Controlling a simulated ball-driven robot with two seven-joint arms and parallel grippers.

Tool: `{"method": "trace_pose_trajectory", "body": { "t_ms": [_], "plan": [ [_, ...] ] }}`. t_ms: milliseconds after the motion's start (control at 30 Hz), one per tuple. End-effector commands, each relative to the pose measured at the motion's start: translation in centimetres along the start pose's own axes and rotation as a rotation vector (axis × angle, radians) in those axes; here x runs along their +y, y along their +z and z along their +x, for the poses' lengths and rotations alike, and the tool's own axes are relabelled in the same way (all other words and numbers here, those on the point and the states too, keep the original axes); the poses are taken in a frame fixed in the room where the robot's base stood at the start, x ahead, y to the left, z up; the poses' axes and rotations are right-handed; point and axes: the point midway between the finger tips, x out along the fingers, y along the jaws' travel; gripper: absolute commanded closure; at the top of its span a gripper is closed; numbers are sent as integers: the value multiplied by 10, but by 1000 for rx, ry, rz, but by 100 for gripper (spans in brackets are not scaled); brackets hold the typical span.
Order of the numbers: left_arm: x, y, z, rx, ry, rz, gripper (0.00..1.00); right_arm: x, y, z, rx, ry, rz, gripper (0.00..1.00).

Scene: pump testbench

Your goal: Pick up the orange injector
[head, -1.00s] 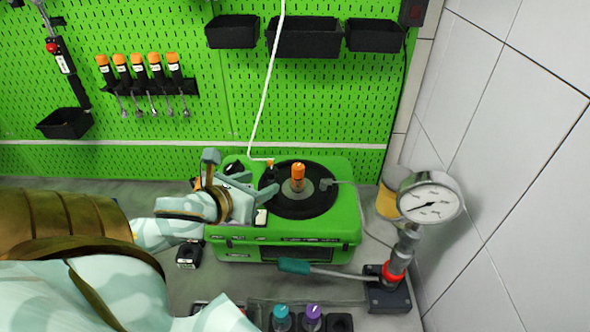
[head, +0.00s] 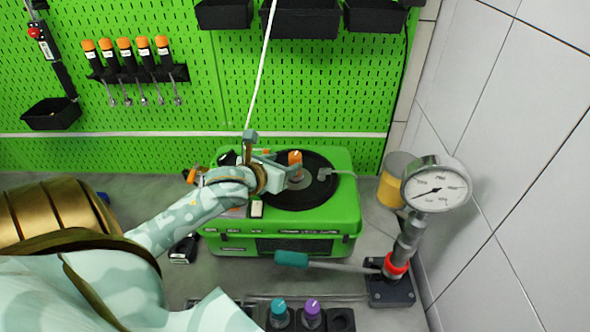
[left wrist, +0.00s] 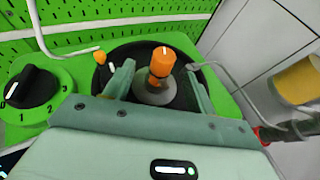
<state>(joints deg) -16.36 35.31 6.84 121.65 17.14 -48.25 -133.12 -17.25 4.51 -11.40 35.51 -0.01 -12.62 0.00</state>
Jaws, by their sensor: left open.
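The orange injector (head: 295,161) stands upright at the middle of the black round plate (head: 318,189) on top of the green test bench (head: 342,224). It also shows in the left wrist view (left wrist: 161,62), on a grey round seat. My left gripper (head: 284,172) is at the left of the injector, over the bench. In the left wrist view my left gripper (left wrist: 160,82) is open, with one finger on each side of the injector and a gap visible around it. My right gripper is not in view.
A pressure gauge (head: 436,188) on a stand rises right of the bench. Beside it is a yellow container (head: 391,190). A teal-handled lever (head: 291,258) crosses the front. A black knob (left wrist: 32,86) sits left. Several orange-handled tools (head: 124,49) hang behind.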

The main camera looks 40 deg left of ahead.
Motion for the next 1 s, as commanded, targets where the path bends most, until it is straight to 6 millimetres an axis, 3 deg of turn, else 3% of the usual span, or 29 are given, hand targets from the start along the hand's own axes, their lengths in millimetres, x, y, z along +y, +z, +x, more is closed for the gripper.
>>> {"method": "trace_pose_trajectory", "body": {
  "t_ms": [233, 533, 567, 733, 1000],
  "plan": [
    [-3, 2, 40, -1, 1, -4, 44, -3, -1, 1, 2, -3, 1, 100],
    [-4, 2, 47, 0, 0, 0, 44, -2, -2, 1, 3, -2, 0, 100],
    [-4, 2, 47, 0, 0, 0, 50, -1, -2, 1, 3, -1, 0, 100],
    [-4, 2, 47, 0, 0, 0, 97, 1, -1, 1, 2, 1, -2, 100],
    [-4, 3, 46, -2, 0, 0, 100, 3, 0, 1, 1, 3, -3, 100]
  ]
}}
